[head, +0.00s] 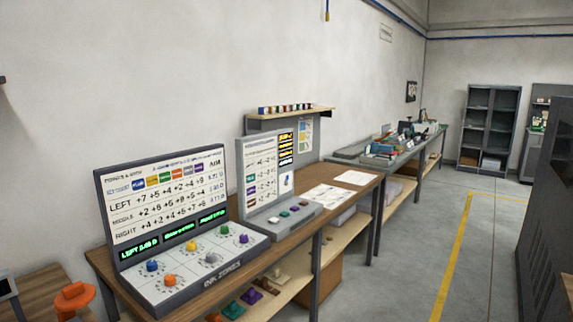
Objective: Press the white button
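The white button is probably the small pale button (295,208) on the sloped base of the smaller grey console (250,230), in a row with a few dark and coloured buttons. Neither of my grippers is in view.
Both consoles stand on a long wooden bench (345,200) along the left wall, with papers beyond them. An orange object (72,297) is at lower left. A dark cabinet (548,220) stands at right. The grey floor (420,250) between is clear.

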